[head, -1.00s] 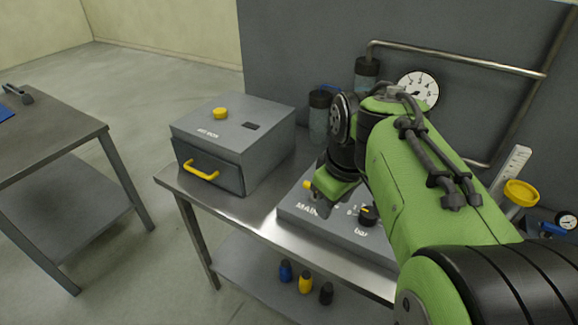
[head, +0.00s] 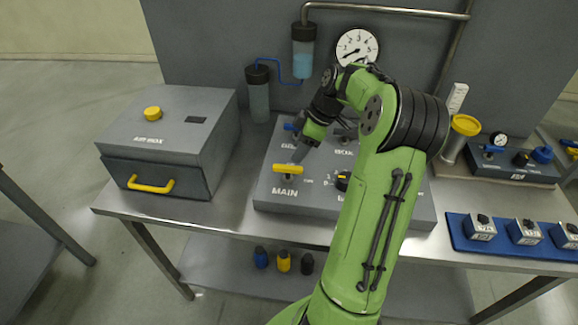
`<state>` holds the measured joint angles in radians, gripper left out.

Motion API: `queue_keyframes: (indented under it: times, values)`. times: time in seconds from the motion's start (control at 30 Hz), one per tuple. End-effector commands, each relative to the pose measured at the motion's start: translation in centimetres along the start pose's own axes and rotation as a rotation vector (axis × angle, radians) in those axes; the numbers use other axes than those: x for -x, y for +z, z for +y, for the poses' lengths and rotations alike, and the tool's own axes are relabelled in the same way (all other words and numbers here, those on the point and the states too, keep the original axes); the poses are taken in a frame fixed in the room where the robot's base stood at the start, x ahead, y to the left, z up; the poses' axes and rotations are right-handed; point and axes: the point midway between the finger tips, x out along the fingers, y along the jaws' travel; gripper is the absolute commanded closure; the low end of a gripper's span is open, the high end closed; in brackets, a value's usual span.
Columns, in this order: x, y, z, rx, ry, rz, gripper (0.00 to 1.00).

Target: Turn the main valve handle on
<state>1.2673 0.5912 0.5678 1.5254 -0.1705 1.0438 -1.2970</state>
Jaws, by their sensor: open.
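The main valve handle (head: 287,169) is a yellow bar on the grey turret panel (head: 268,203), just above the printed word MAIN. It lies crosswise, left to right in the picture. My gripper (head: 298,155) is at the end of the green arm, just behind and above the yellow handle, pointing down to the left. Its jaws are open, and I see nothing held in them. I cannot tell whether a fingertip touches the handle. My arm hides the right part of the panel.
A grey box (head: 165,150) with a yellow pull stands to the left. A round gauge (head: 357,47) and pipes are behind. A blue mat (head: 459,231) with several blocks lies right.

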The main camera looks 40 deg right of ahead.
Motion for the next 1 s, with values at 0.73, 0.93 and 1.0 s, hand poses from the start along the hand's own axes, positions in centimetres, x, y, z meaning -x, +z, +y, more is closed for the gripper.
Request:
queue_keyframes:
  times: [0.73, 0.93, 1.0]
  values:
    - [-6.9, 0.0, 0.0, -0.002, 0.001, -0.001, 0.71]
    - [-6.9, 0.0, 0.0, -0.002, 0.001, -0.001, 1.0]
    - [-6.9, 0.0, 0.0, -0.002, 0.001, -0.001, 1.0]
